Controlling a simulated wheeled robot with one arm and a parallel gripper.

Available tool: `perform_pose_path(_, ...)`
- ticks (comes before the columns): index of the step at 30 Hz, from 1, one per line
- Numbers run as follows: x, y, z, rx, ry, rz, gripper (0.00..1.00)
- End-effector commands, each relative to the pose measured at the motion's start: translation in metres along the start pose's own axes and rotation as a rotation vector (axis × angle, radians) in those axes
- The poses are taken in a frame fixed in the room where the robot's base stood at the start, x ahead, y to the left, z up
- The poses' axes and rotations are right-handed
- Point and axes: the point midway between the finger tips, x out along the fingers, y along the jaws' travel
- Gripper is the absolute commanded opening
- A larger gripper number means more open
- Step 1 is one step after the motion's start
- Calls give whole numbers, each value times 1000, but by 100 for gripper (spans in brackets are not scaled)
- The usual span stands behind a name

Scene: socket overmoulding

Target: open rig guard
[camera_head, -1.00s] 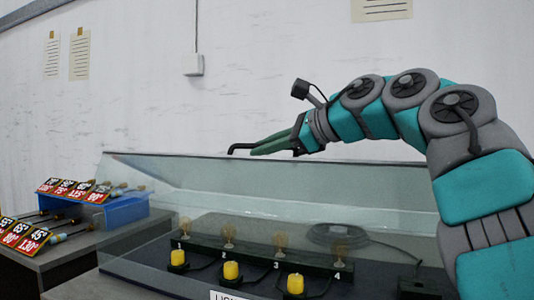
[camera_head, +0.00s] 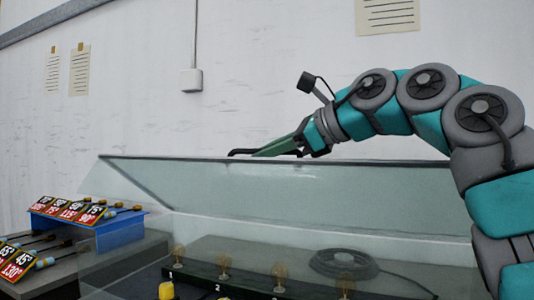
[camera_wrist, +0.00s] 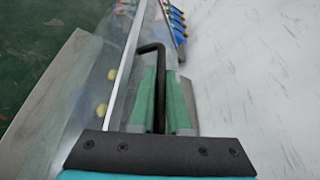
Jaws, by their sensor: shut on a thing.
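The rig guard (camera_head: 330,188) is a clear panel with a dark top edge, over the rig in the head view. It stands tilted up, with an open gap showing at its left side. A black bent handle (camera_head: 241,152) sticks out by its top edge. My gripper (camera_head: 268,150) is at that edge, with its green fingers closed on the handle. In the wrist view the hooked handle (camera_wrist: 151,48) runs between the two fingers (camera_wrist: 165,90), beside the clear guard's pale edge (camera_wrist: 124,70). The handle's attachment point is hidden.
Inside the rig, a dark rail (camera_head: 250,285) bears several bulb-like pieces, with a yellow cap (camera_head: 166,290) in front. A coiled cable (camera_head: 345,262) lies behind. A blue rack (camera_head: 105,221) with tagged tools stands at left. A white wall is behind; a wall box (camera_head: 191,80) hangs there.

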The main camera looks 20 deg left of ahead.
Motion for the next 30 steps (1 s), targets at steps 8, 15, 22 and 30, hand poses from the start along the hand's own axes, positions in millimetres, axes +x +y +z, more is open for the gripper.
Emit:
perform_pose_path(8, 0, -2, -2, 2, 2, -3, 0)
perform_pose_path(15, 0, -1, -1, 0, 2, -2, 38)
perform_pose_path(22, 0, -1, -1, 0, 1, -2, 45)
perform_pose_path(30, -10, -1, -1, 0, 1, -3, 45)
